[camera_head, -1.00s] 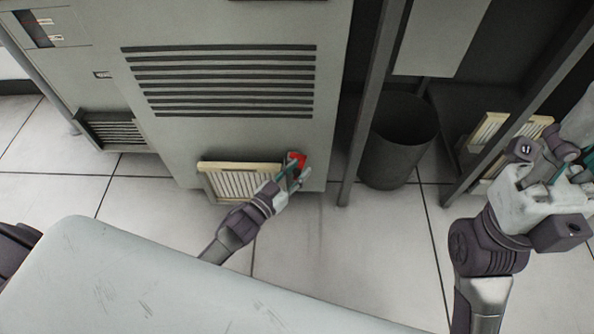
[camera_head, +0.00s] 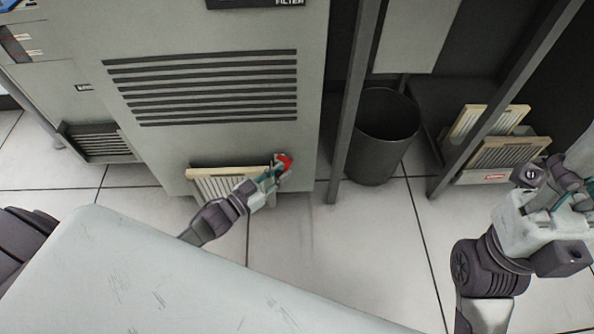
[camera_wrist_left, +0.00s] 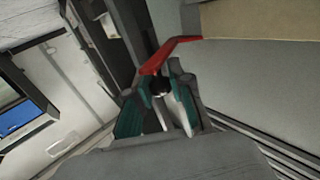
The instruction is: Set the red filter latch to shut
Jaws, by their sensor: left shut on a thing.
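The red filter latch (camera_head: 285,162) is at the lower right of the grey cabinet front, beside the cream-framed filter (camera_head: 230,173). My left gripper (camera_head: 274,172) reaches it from the lower left and is shut on it. In the left wrist view the latch (camera_wrist_left: 170,52) is a bent red bar at the fingertips of the gripper (camera_wrist_left: 163,92); the fingers cover part of it. My right gripper (camera_head: 565,185) is at the right edge, away from the cabinet; its fingers are partly cut off, so its opening is unclear.
A dark bin (camera_head: 383,140) stands right of the cabinet behind a grey post (camera_head: 352,110). Spare framed filters (camera_head: 510,152) lean farther right. A pale surface (camera_head: 170,280) fills the lower left foreground. Tiled floor (camera_head: 350,250) is open in front of the cabinet.

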